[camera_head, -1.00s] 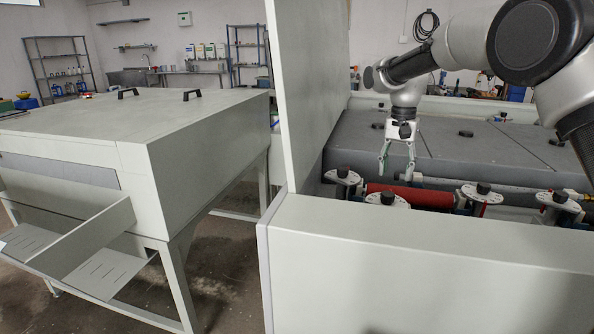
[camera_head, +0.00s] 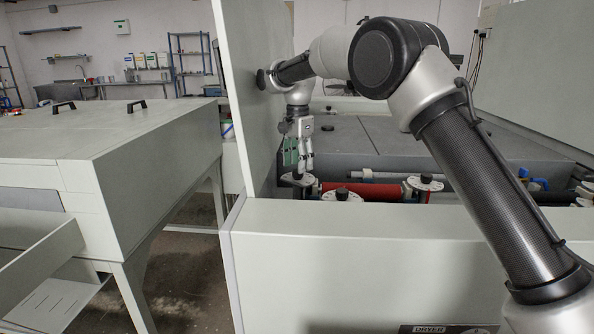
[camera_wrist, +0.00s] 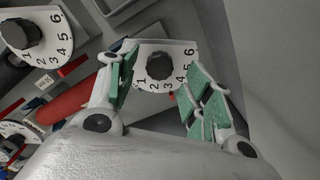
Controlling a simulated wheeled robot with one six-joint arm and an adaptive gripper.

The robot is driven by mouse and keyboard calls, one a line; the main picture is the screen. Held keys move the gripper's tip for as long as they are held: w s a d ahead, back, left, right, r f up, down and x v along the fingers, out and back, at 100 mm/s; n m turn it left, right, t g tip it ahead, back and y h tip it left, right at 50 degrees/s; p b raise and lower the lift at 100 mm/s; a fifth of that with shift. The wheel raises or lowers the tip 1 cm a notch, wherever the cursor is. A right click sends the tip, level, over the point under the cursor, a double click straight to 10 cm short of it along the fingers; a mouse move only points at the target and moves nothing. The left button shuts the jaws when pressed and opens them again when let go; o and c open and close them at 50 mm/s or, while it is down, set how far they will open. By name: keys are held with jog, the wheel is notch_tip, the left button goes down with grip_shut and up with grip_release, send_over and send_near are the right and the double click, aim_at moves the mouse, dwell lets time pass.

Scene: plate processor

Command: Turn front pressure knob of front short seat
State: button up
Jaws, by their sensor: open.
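A black pressure knob (camera_wrist: 160,66) on a white numbered dial plate (camera_wrist: 152,84) shows between my open green-padded fingers in the wrist view. In the head view the same knob (camera_head: 297,177) is just below my fingertips, partly hidden by them. My gripper (camera_head: 301,168) points down, open and empty, beside the tall grey panel. In the wrist view the fingers (camera_wrist: 165,84) lie on either side of the knob in the picture. Whether they touch it I cannot tell. The frames do not show which seat this knob belongs to.
Other dials stand close by: a front knob (camera_head: 342,194) and one farther right (camera_head: 426,179). A red roller (camera_head: 372,191) runs between them. The tall panel (camera_head: 251,95) is close at my gripper's left, and the machine's front wall (camera_head: 340,235) rises before the dials.

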jog(key=shift+f, duration=1.5)
jog(key=c, duration=1)
